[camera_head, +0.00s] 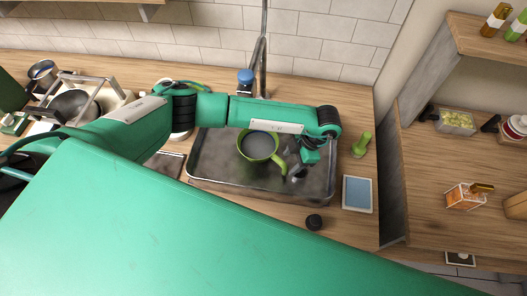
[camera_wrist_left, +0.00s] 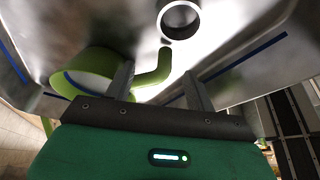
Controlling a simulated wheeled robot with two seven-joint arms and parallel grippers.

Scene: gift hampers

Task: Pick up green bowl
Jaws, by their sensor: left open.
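The green bowl (camera_head: 257,147) has a grey inside and a handle on its right side. It sits in the metal sink (camera_head: 215,178). My left gripper (camera_head: 293,171) is over the right part of the sink, beside the bowl's handle. In the left wrist view, the bowl (camera_wrist_left: 88,60) is at the left and its handle reaches right. That view shows the left gripper (camera_wrist_left: 158,82) open, with the handle between its two fingers. I cannot tell whether either finger touches it. My left arm hides part of the bowl's far rim. My right gripper is not in view.
A tall faucet (camera_head: 262,55) stands behind the sink. A green bottle (camera_head: 362,144), a blue-topped tray (camera_head: 357,194) and a small black object (camera_head: 314,222) are on the counter right of and before the sink. A rack with pots (camera_head: 75,104) is at left.

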